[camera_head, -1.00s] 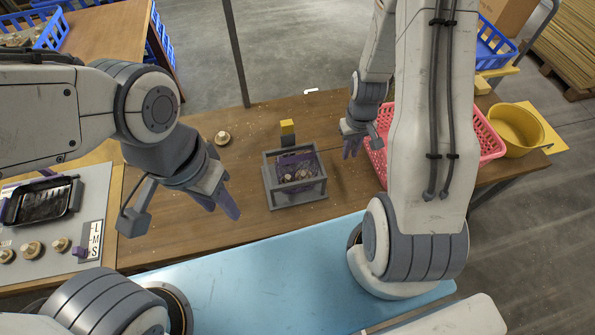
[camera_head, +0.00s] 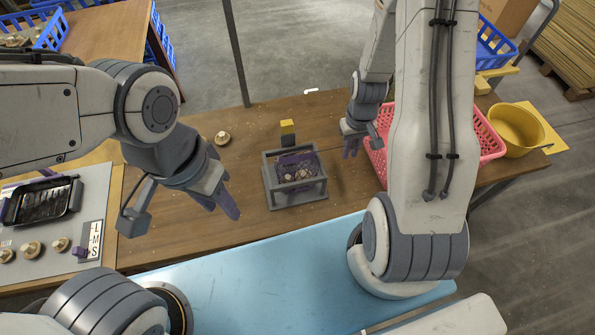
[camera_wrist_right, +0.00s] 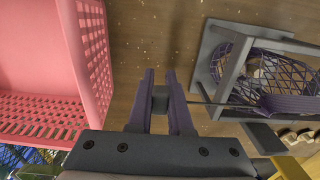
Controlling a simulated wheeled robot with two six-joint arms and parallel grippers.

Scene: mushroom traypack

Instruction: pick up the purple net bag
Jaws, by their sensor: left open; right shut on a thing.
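The purple net bag (camera_head: 297,160) sits in a small grey open frame (camera_head: 270,197) on the wooden table, with pale mushrooms inside. In the right wrist view the bag's net (camera_wrist_right: 262,68) and the frame (camera_wrist_right: 228,72) show at the right. My right gripper (camera_head: 350,153) is right of the frame, beside the pink basket. In the right wrist view its purple fingers (camera_wrist_right: 161,75) are shut on a small dark grey block (camera_wrist_right: 160,99). A thin dark cord runs from that block toward the bag. My left gripper (camera_head: 224,206) is open and empty, left of the frame.
The pink basket (camera_head: 492,148) stands right of my right gripper, with a yellow tub (camera_head: 517,128) beyond. A yellow-topped post (camera_head: 288,132) stands behind the frame. A loose mushroom (camera_head: 222,138) lies on the table. A black tray (camera_head: 42,203) lies at left; the blue surface in front is clear.

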